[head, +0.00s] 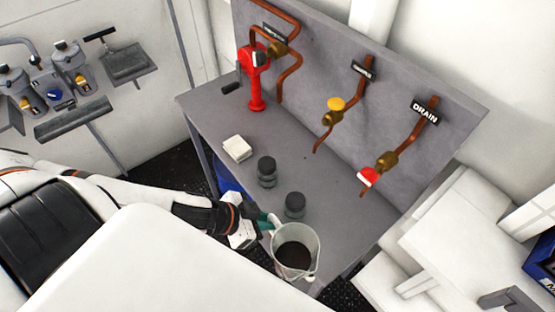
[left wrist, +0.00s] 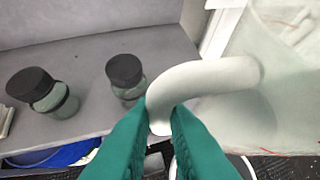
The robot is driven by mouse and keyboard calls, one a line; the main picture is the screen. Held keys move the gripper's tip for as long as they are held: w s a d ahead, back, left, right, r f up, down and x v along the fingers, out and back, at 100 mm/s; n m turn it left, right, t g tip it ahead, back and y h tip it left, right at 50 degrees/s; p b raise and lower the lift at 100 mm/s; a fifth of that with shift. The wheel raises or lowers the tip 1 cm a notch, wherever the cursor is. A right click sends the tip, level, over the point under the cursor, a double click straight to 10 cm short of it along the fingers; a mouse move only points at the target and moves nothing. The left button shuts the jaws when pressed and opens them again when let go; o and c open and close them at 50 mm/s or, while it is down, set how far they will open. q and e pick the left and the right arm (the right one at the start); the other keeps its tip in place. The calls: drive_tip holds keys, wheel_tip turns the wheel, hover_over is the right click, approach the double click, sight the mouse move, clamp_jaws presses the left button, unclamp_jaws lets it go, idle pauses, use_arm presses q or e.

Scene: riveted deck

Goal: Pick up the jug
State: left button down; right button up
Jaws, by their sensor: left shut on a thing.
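The jug (head: 307,240) is a clear, pale vessel with dark contents, seen from above in the head view near the bench's front right corner. I cannot tell whether its base touches the bench. My left gripper (head: 268,222) is on the jug's left side. In the left wrist view its green fingers (left wrist: 160,125) are shut on the jug's thick pale curved handle (left wrist: 215,76). The jug's clear wall (left wrist: 290,70) fills the right of that view. My right gripper is in neither view.
Two dark-lidded jars (head: 267,172) (head: 295,205) stand on the grey bench (head: 215,115) close to the jug. A white block (head: 237,148) lies farther left. Copper pipes with valves, one marked DRAIN (head: 425,111), run along the back panel. A blue bin (left wrist: 55,155) is below the bench.

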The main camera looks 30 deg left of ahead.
use_arm(q)
drive_tip(key=shift+s+a+b, duration=0.15)
drive_tip(key=shift+s+a, duration=0.15)
drive_tip(key=shift+s, duration=0.55)
drive_tip(key=shift+s+a+b, duration=0.15)
drive_tip(key=shift+s+a, duration=0.15)
drive_tip(key=shift+s, duration=0.5)
drive_tip(key=c, duration=2.2)
unclamp_jaws()
drive_tip(key=shift+s, duration=0.15)
